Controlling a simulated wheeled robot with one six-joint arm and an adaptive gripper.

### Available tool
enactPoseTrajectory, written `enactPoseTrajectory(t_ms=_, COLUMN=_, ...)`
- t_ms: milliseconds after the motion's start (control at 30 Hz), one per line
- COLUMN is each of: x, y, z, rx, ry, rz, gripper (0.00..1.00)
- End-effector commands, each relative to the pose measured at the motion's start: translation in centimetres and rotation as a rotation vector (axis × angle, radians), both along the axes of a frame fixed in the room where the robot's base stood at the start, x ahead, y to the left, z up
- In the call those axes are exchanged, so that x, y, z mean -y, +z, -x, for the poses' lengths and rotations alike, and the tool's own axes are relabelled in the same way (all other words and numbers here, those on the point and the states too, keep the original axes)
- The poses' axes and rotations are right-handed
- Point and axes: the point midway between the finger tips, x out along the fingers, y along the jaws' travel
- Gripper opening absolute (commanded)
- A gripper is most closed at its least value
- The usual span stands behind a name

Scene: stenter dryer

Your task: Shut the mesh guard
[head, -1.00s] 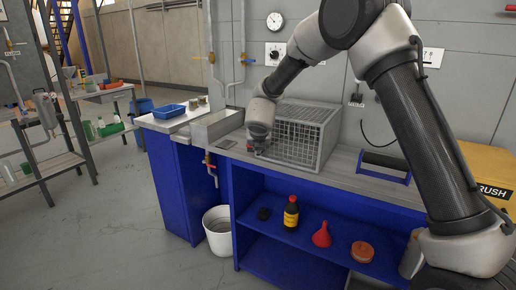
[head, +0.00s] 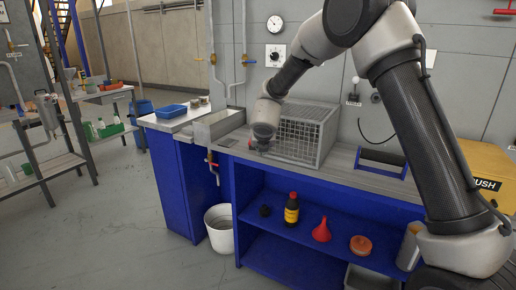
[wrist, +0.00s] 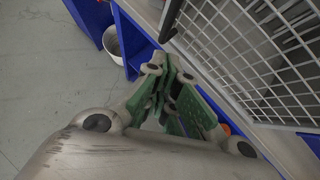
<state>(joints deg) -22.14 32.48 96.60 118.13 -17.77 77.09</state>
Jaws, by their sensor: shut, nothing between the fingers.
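The mesh guard (head: 301,136) is a grey wire-grid panel on the front of a box-shaped cage on the counter. In the wrist view, its white wire grid (wrist: 235,55) fills the upper right, with a dark space behind it. I cannot tell exactly how far it stands from the cage frame. My gripper (head: 257,146) is low at the left front corner of the cage, beside the guard's left edge. In the wrist view, its green-padded fingers (wrist: 168,68) are together and empty, left of the grid. Whether they touch it is unclear.
A blue-framed tool (head: 382,161) lies to the right. The shelf below holds a dark bottle (head: 291,209), a red funnel (head: 321,231) and a brown-orange round item (head: 361,245). A white bucket (head: 220,228) stands on the floor.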

Motion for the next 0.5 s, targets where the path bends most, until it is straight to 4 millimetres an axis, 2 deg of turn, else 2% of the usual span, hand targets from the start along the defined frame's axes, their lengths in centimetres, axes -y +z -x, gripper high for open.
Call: enactPoseTrajectory(t_ms=500, x=0.0, y=5.1, z=4.8, rx=0.004, ry=0.002, rz=-0.001, gripper=0.00)
